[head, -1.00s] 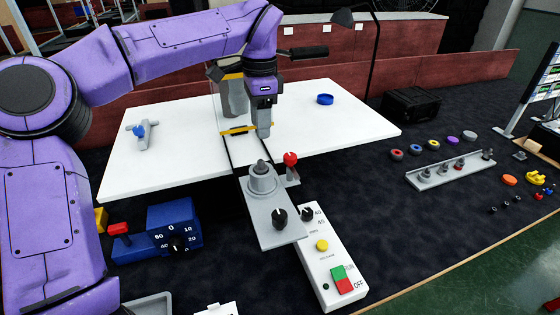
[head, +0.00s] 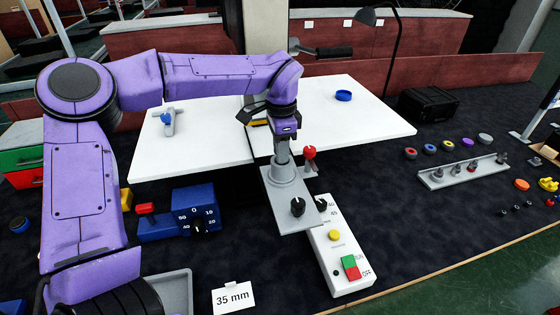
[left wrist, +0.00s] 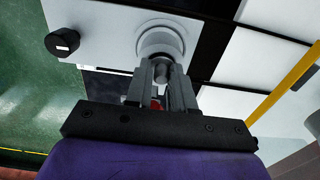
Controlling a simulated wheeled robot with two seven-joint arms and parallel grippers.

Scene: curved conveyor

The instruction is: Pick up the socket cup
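A grey round cup with a stepped body and a narrow knob on top, which looks like the socket cup (head: 284,176), stands upright on a grey plate (head: 292,208). My left gripper (head: 283,158) points straight down right over it. In the left wrist view the cup (left wrist: 163,42) lies beyond the fingertips. Its small knob (left wrist: 162,72) shows between the two fingers of the left gripper (left wrist: 162,85), which stand a little apart. I cannot tell whether they touch the knob. My right gripper is in no view.
A red ball knob (head: 309,153) stands close right of the cup, a black knob (head: 298,207) in front. A white control box (head: 335,235), a blue dial box (head: 180,218) and a white table (head: 365,120) surround it. A rail of small parts (head: 462,172) lies right.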

